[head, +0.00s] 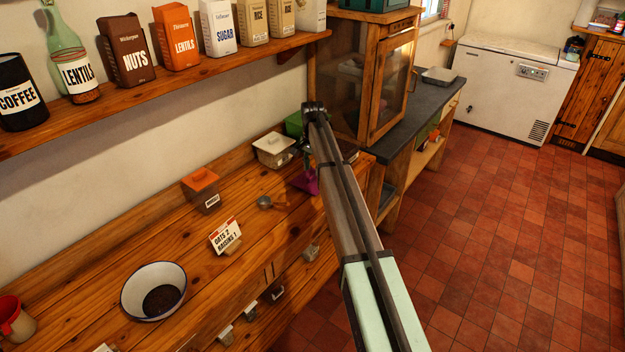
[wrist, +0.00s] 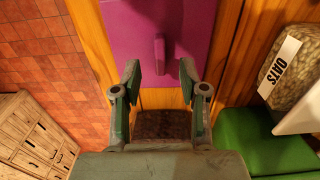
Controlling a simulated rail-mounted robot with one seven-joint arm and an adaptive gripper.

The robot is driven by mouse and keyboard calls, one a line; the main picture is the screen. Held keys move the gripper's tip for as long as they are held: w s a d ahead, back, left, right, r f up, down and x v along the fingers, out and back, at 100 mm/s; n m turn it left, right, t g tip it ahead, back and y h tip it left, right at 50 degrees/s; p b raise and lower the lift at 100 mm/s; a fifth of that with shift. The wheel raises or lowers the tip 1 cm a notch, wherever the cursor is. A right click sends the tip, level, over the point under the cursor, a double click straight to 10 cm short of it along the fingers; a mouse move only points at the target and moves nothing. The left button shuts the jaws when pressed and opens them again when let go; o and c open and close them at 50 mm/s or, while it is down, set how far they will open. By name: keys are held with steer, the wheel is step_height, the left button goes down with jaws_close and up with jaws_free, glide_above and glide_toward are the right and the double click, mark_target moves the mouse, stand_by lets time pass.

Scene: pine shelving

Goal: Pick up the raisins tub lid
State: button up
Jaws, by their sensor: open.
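A purple lid (wrist: 185,22) with a raised bar handle (wrist: 160,55) lies below my gripper in the wrist view. It looks like the raisins tub lid, but no raisins label is readable on it. In the head view purple also shows (head: 309,183) beside my arm. My gripper (wrist: 160,75) is open, its two fingers apart on either side of the handle's line, with nothing between them. The handle lies just beyond the fingertips; I see no contact. Dark speckled contents (wrist: 160,125), possibly raisins, show between the fingers' bases. My arm hides much of this spot in the head view.
An oats-labelled tub (wrist: 285,62) and a green box (wrist: 240,135) are right in the wrist view. A cream-lidded tub (head: 273,148), an orange-lidded tub (head: 201,182), a card (head: 225,236) and an enamel bowl (head: 154,290) stand on the counter. A glass-fronted cabinet (head: 362,75) is behind.

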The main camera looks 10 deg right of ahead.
mark_target(313, 175)
steer(key=shift+f+p, duration=0.45)
steer(key=shift+f, duration=1.1)
jaws_close()
steer(key=shift+r, duration=0.1)
